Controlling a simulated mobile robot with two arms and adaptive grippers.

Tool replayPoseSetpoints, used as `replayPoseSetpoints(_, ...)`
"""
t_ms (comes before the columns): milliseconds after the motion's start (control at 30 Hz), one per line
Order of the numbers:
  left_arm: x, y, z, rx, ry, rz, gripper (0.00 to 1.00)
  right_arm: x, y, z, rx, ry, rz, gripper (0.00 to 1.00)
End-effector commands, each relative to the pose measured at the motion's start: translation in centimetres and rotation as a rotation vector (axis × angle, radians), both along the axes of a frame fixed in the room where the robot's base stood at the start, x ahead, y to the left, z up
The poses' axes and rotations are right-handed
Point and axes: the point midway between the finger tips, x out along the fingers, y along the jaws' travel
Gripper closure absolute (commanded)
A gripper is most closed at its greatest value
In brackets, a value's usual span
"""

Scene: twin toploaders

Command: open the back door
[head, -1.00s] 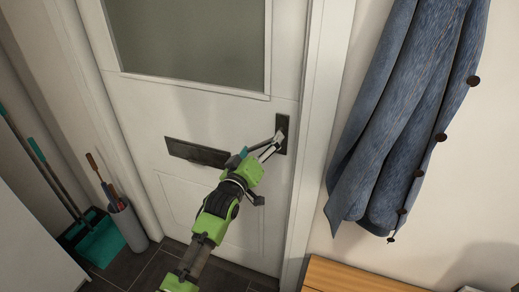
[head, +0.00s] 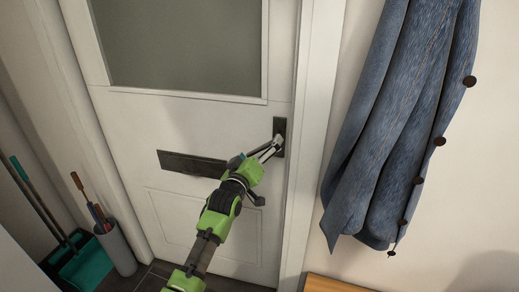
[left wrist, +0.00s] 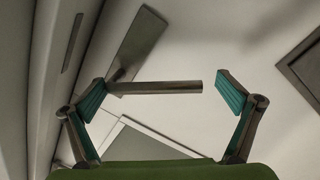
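The back door (head: 180,120) is white with a frosted glass pane, and it looks closed in its frame. A dark handle plate (head: 280,126) sits near its right edge. In the left wrist view the plate (left wrist: 138,42) and the bar-like lever (left wrist: 160,87) show clearly. My left gripper (head: 270,149) is at the handle. In the left wrist view its fingers (left wrist: 163,95) are spread wide, with the lever lying across the gap between them. The left finger is near or against the lever's plate end; contact is unclear. My right gripper is not in view.
A dark letter slot (head: 190,164) is left of the handle. A denim jacket (head: 400,120) hangs on the wall at right, above a wooden surface (head: 335,284). A grey bin (head: 117,250) and green dustpan (head: 88,264) stand at lower left.

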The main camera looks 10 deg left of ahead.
Motion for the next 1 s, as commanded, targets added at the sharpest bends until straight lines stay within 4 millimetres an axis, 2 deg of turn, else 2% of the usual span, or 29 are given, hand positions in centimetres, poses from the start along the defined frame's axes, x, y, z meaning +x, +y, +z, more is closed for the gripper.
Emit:
replayPoseSetpoints(133, -0.4, 0.2, 0.0, -0.001, 0.0, 0.001, 0.0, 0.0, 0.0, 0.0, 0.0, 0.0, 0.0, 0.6)
replayPoseSetpoints(267, -1.8, 0.4, 0.0, -0.001, -0.001, 0.001, 0.0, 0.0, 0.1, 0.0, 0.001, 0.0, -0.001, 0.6)
replayPoseSetpoints(700, -9.2, 1.9, 0.0, 0.001, 0.0, 0.002, 0.0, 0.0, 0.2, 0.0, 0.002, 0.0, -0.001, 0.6)
replayPoseSetpoints(833, -10.7, 2.2, 0.0, 0.0, 0.0, 0.001, 0.0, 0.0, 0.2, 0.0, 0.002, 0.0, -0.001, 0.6)
replayPoseSetpoints(1000, -11.7, 2.3, 0.0, 0.0, 0.001, 0.002, 0.0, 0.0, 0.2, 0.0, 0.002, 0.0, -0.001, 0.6)
